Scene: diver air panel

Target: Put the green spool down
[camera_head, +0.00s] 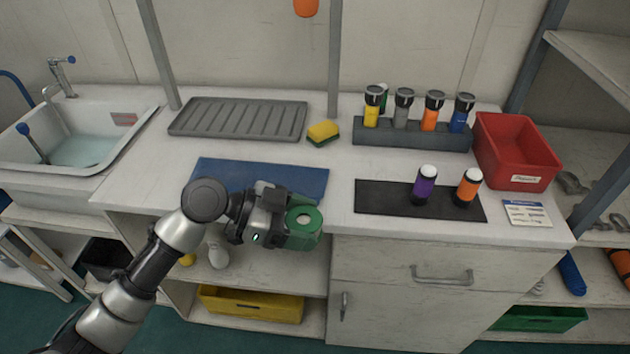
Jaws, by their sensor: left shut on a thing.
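The green spool (304,231) has a pale round centre on its top face. My left gripper (284,219) is shut on it and holds it near the front edge of the counter, in front of the blue mat (262,180). The gripper hides part of the spool's left side. The spool appears held clear of the counter; its exact height is hard to tell. My right gripper is not in view.
A black mat (385,200) bears a purple bottle (425,187) and an orange bottle (467,188). Behind are a bottle rack (411,135), red bin (516,152), yellow sponge (323,132) and grey drain tray (238,118). A sink (84,150) is left. The blue mat looks bare.

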